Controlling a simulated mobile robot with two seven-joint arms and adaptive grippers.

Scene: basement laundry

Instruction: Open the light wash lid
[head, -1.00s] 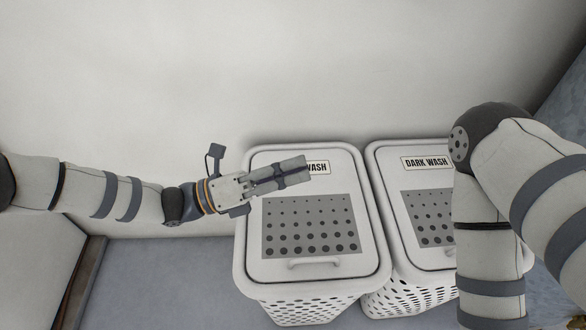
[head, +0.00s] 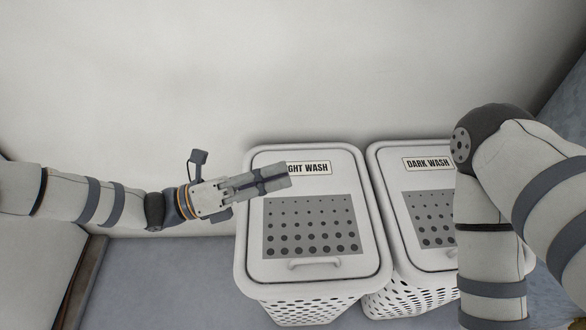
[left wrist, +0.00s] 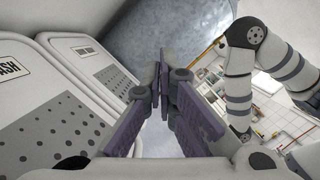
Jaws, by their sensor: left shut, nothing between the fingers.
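The light wash lid (head: 345,185) is white, with a grey dotted panel and a handle (head: 315,263) near its front edge. It lies flat and closed on the white basket (head: 308,312) in the head view. Its label (head: 309,168) is partly covered by my left gripper (head: 288,176), which is shut and empty over the lid's back left part. The lid also shows at the left of the left wrist view (left wrist: 52,128), with the shut fingers (left wrist: 160,85) beside it. My right gripper is outside the frames; only my right arm shows.
The dark wash basket, with its closed lid (head: 428,259), stands close on the right, partly hidden by my right arm. A pale wall (head: 250,70) is behind the baskets. Grey floor (head: 160,285) is free to the left.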

